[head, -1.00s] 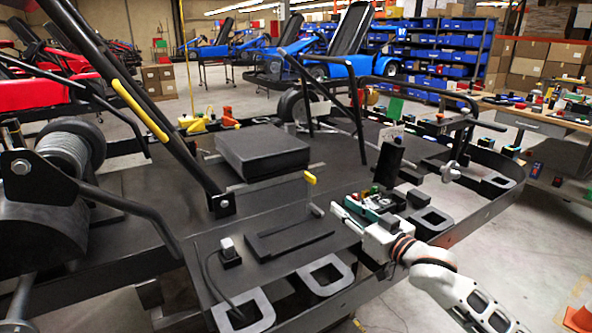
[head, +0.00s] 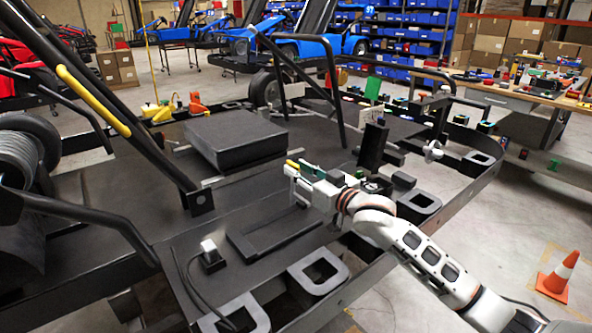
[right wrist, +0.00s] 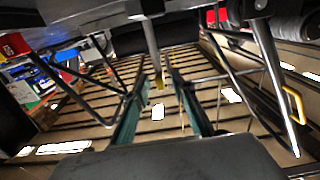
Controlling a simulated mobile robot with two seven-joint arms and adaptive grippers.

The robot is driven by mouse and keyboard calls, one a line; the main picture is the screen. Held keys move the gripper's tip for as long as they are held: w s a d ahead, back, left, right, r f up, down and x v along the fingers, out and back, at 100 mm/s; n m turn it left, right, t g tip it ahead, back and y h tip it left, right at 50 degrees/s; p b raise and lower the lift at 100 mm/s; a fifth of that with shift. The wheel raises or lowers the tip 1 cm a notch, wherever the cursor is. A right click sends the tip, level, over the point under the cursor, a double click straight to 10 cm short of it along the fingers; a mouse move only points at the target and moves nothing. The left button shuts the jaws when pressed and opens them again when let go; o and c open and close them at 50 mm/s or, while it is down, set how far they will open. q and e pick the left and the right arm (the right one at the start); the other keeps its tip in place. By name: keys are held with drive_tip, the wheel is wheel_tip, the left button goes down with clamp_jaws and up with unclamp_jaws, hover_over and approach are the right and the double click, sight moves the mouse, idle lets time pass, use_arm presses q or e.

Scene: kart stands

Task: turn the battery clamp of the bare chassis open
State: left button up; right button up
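The battery (head: 232,140) is a black box on the flat deck of the bare chassis (head: 130,208) in the head view. The clamp's yellow handle end (head: 292,163) shows at the battery's right front corner. My right gripper (head: 295,172) is at this handle, its arm coming from the lower right. In the right wrist view, the two teal fingers (right wrist: 160,112) stand apart. The yellow tip (right wrist: 158,82) of a grey bar shows in the gap between their ends; I cannot tell whether either finger touches it. My left gripper is not in view.
A black upright panel (head: 372,147) stands just right of the gripper. A black roll-bar tube (head: 120,125) with a yellow sleeve crosses the left. A socket with a cable (head: 211,257) sits on the front deck. An orange cone (head: 558,276) stands on the floor at right.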

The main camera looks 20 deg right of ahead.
drive_tip(key=shift+w+a, duration=0.2)
drive_tip(key=shift+w, duration=0.3)
clamp_jaws()
